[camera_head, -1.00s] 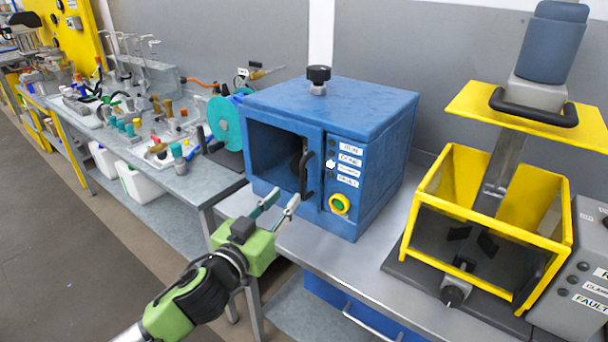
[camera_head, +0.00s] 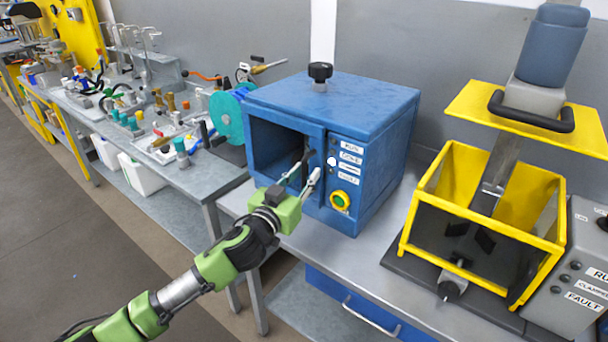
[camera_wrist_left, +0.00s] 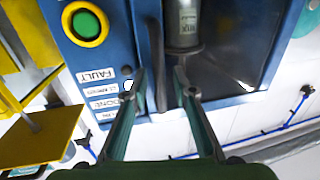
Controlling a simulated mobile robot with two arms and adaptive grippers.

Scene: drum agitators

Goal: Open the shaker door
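The shaker (camera_head: 365,110) is a blue box on the grey bench. Its front door (camera_head: 318,142) looks closed, with a dark window on the left and a black vertical handle (camera_head: 305,163) at its right side. My left gripper (camera_head: 303,178) is in front of the door, fingers apart and pointing at the handle. In the left wrist view the handle (camera_wrist_left: 160,85) shows between the two open fingertips (camera_wrist_left: 159,75); I cannot tell whether they touch it. A metal cylinder (camera_wrist_left: 183,25) shows behind the window. My right gripper is not in view.
A green button in a yellow ring (camera_head: 340,200) and label strips (camera_head: 350,158) are right of the door. A yellow-framed machine (camera_head: 487,200) stands farther right. A cluttered bench (camera_head: 215,178) is on the left. The floor in front is clear.

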